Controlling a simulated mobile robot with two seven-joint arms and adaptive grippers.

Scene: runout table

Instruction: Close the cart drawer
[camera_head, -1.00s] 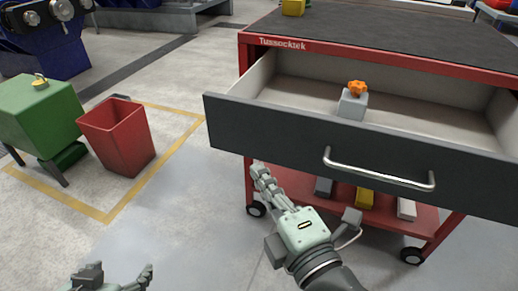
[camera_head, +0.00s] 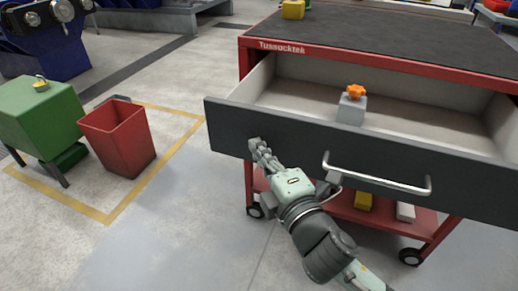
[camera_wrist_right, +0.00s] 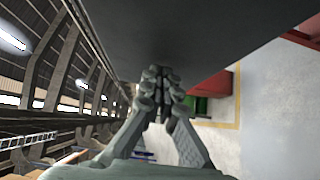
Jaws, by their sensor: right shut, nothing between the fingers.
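The red cart (camera_head: 282,48) stands at the right with its drawer pulled well out. The drawer has a dark grey front (camera_head: 300,136) and a silver bar handle (camera_head: 377,176). Inside the drawer sits a grey block with an orange knob (camera_head: 352,104). My right gripper (camera_head: 255,144) is shut and empty, its fingertips at the left part of the drawer front, left of the handle. In the right wrist view the shut fingers (camera_wrist_right: 157,76) lie close to the dark drawer front (camera_wrist_right: 190,30); whether they touch it I cannot tell. My left gripper is out of view.
A red bin (camera_head: 118,135) and a green box on legs (camera_head: 40,115) stand at the left inside a yellow floor line. A yellow block (camera_head: 293,9) is on the cart top. The lower shelf (camera_head: 385,217) holds blocks.

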